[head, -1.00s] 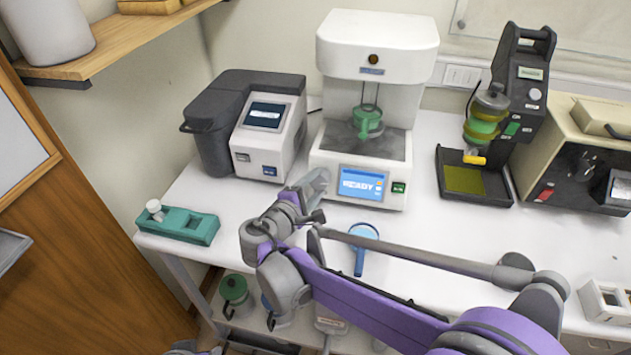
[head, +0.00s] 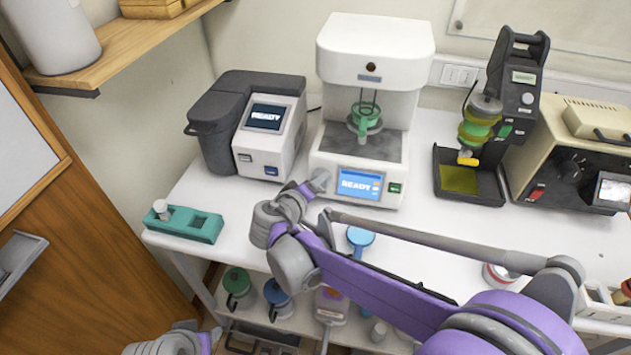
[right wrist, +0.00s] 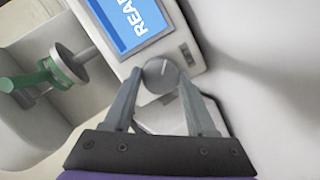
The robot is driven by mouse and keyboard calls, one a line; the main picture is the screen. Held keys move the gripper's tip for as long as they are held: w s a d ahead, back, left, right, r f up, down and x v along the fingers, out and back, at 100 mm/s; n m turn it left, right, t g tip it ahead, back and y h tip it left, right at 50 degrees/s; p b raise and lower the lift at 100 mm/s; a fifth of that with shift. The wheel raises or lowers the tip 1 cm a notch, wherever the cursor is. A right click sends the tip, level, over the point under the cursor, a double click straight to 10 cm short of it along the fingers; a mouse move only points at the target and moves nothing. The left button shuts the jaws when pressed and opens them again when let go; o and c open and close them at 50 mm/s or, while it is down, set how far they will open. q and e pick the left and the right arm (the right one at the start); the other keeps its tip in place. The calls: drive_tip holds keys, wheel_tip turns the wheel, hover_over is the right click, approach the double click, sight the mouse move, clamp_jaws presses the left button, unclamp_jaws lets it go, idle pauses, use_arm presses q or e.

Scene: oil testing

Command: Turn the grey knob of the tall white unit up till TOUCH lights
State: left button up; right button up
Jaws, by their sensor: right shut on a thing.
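The tall white unit (head: 383,45) stands at the back of the white table, its blue screen (head: 360,185) reading READY. My right gripper (head: 321,181) is at the knob. In the right wrist view its two fingers (right wrist: 160,92) are shut on the knob from both sides.
A grey-and-white unit (head: 267,140) stands left of the tall unit. A black stand (head: 515,85) and a beige instrument (head: 560,150) stand right. A teal holder (head: 184,223) is at the table's left edge. A blue-topped item (head: 360,238) lies by my right arm. Jars sit on the lower shelf.

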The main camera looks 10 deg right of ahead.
drive_tip(key=shift+m, duration=0.5)
idle(0.3)
drive_tip(key=o, duration=1.4)
drive_tip(key=shift+s+r, duration=0.1)
drive_tip(key=v, duration=1)
drive_tip(key=shift+s+a+r, duration=0.1)
drive_tip(key=shift+s+r, duration=0.1)
drive_tip(key=shift+s, duration=0.05)
